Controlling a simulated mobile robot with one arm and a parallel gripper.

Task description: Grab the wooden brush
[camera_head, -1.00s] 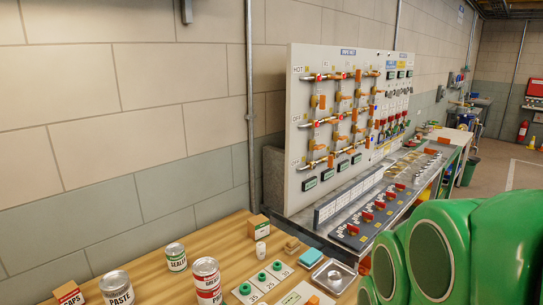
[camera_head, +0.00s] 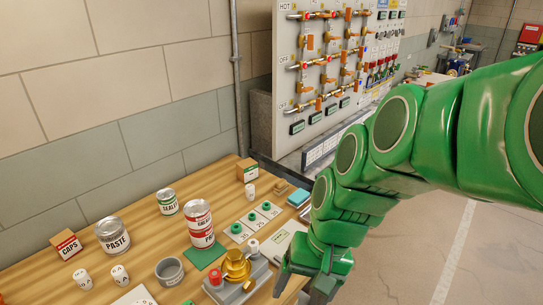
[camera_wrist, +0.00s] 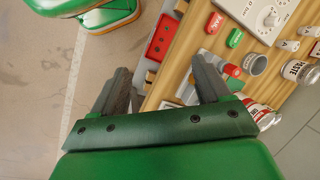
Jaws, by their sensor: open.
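A small tan wooden piece (camera_head: 281,187), possibly the wooden brush, lies at the far right part of the wooden table, behind a light blue block (camera_head: 298,197); it is too small to be sure. My gripper (camera_head: 303,287) hangs at the table's right front edge in the head view, to the near side of that piece. In the wrist view my gripper (camera_wrist: 160,86) has its two dark fingers spread apart with nothing between them. No brush can be made out clearly in the wrist view.
The wooden table (camera_head: 135,240) holds a PASTE can (camera_head: 113,236), a red and white can (camera_head: 199,222), a CAPS box (camera_head: 66,244) and a brass fitting (camera_head: 237,264) close to my gripper. A pipe panel (camera_head: 330,60) stands behind. Floor (camera_head: 420,260) is clear at right.

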